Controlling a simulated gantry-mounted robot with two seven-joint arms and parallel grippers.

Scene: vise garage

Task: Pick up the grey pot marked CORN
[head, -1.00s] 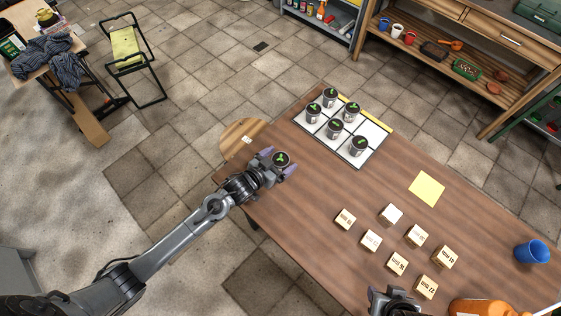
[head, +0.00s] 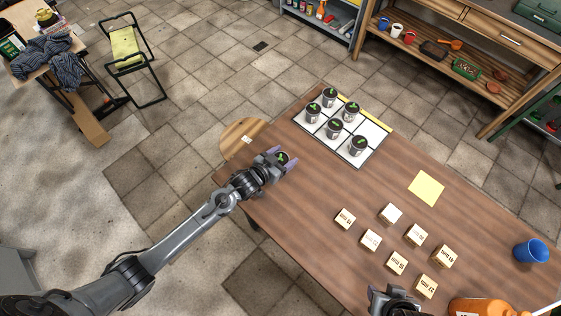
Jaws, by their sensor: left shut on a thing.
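My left gripper (head: 279,161) is shut on a grey pot (head: 284,157) with a green sprout on top, near the left edge of the table. The fingers hide most of this pot, and no label on it can be read. Several similar grey pots, one of them at the near right (head: 358,146), stand on a white gridded tray (head: 377,131) at the back of the table. Their labels are too small to read. My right gripper (head: 393,297) is partly in view at the bottom edge; its fingers do not show clearly.
Several wooden blocks with printed sizes (head: 397,263) lie on the wooden table (head: 310,212). A yellow note (head: 427,188), a blue cup (head: 531,251) and an orange container (head: 484,307) are to the right. A round stool (head: 238,136) stands beside the table's left edge.

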